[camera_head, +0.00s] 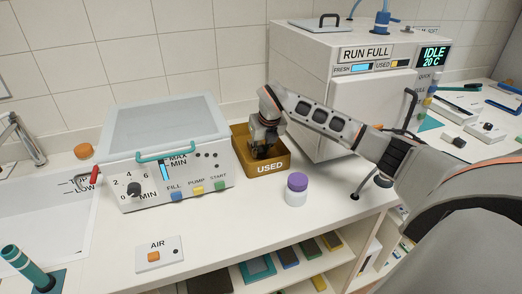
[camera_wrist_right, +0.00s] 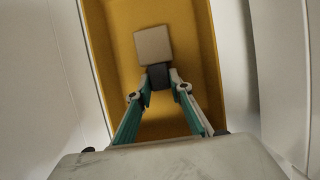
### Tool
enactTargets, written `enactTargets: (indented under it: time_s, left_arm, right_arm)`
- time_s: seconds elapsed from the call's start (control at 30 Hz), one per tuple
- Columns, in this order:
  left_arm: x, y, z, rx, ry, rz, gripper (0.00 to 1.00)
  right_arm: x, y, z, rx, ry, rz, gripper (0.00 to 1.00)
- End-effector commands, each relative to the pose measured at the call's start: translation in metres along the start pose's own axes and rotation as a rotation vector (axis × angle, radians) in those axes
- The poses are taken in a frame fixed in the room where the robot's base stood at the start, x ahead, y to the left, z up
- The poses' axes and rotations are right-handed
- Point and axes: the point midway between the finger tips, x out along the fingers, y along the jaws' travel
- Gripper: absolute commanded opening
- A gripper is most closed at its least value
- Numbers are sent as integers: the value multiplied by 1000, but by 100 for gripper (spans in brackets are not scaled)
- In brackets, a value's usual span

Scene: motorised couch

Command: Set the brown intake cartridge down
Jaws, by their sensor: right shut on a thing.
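My right gripper (camera_head: 263,148) reaches down into the ochre bin marked USED (camera_head: 271,168). In the right wrist view the gripper (camera_wrist_right: 160,88) is shut on a small part with a dark block between the fingertips and a pale brown square head (camera_wrist_right: 153,46); I take this to be the brown intake cartridge. The cartridge is inside the outline of the bin (camera_wrist_right: 110,40), over its floor. I cannot tell whether it touches the floor. In the head view the gripper hides the cartridge. My left gripper is not in view.
A white box with a teal handle (camera_head: 165,152) stands left of the bin, and a white machine marked RUN FULL (camera_head: 345,105) stands right. A purple-capped jar (camera_head: 297,190) stands in front.

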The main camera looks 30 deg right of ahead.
Motion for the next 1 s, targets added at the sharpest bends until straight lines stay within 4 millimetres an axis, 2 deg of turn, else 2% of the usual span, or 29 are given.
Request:
enactTargets:
  time_s: [0.07, 0.1, 0.17, 0.57, 0.73, 1.0]
  left_arm:
    - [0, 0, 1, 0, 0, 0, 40]
    - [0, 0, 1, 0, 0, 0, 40]
    - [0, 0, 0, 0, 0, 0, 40]
    - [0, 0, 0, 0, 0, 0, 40]
    - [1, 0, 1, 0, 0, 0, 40]
    - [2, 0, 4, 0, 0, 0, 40]
  right_arm:
    - [2, 0, -1, 0, 0, 0, 0]
    - [2, 0, -1, 0, 1, 0, 25]
    - [2, 0, -1, 0, 1, 0, 37]
    - [-3, 0, 1, 0, -1, 0, 37]
    - [-25, -1, 2, -1, -4, 0, 37]
    - [-80, -1, 1, -1, -4, -1, 37]
